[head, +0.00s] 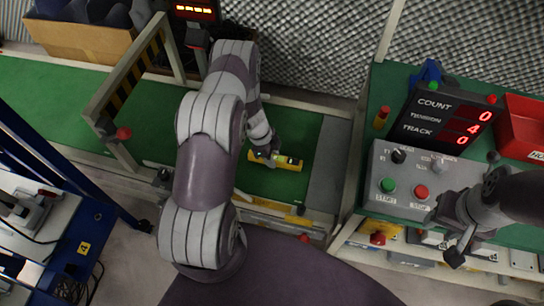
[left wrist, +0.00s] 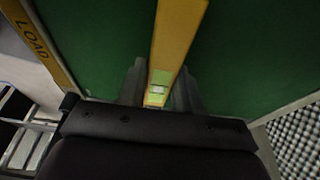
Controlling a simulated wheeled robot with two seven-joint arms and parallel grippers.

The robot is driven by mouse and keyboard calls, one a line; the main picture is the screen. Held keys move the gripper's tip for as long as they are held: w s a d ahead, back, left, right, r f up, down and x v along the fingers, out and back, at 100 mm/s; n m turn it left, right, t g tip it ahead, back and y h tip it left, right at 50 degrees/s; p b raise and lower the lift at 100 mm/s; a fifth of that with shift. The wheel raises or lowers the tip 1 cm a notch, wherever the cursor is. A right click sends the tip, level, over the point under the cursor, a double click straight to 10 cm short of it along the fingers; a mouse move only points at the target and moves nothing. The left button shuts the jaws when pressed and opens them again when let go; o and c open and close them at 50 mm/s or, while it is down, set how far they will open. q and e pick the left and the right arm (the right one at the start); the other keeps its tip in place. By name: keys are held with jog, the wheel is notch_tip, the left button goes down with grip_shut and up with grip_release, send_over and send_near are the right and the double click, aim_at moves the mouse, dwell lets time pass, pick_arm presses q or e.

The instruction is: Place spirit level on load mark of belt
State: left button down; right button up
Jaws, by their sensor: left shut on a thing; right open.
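The yellow spirit level (head: 288,163) lies over the green belt (head: 302,129), near its right end in the head view. My left gripper (head: 268,155) is shut on the level. In the left wrist view the level (left wrist: 178,45) runs up between the two fingers (left wrist: 158,88), with a pale vial window near them. I cannot tell whether the level touches the belt. A yellow strip marked LOAD (left wrist: 38,42) lies along the belt's edge at the left of the wrist view. My right gripper (head: 458,248) is open and empty at the right, by the control box.
A control box (head: 408,180) with green and red buttons and a count display (head: 442,122) stand on the right bench. A red bin (head: 522,125) is at far right. A striped gate (head: 128,85) spans the belt at left. A cardboard box (head: 85,40) stands behind.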

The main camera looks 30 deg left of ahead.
pick_arm(q)
jog(key=shift+f, duration=0.1)
jog(key=c, duration=0.8)
grip_release()
jog(key=w+a+r+n+t+y+p, duration=0.1)
jog(key=w+r+n+t+y+p, duration=0.15)
jog(key=r, duration=1.05)
jog(key=w+r+n+t+y+p, duration=0.15)
jog(key=r+n, duration=0.25)
jog(key=r, duration=0.9)
jog(key=s+d+r+n+g, duration=0.1)
jog(key=s+d+r+n, duration=0.1)
jog(key=s, duration=0.4)
jog(key=s+d+r+n+g, duration=0.1)
jog(key=s+d+r+n, duration=0.2)
jog(key=s, duration=0.3)
jog(key=s+d+r+n+g, duration=0.1)
jog(key=s+d+r+n, duration=0.2)
jog(key=s+d+r, duration=0.1)
jog(key=shift+s+d+n+h, duration=0.15)
jog(key=shift+s+n+h, duration=0.15)
jog(key=shift+s, duration=0.6)
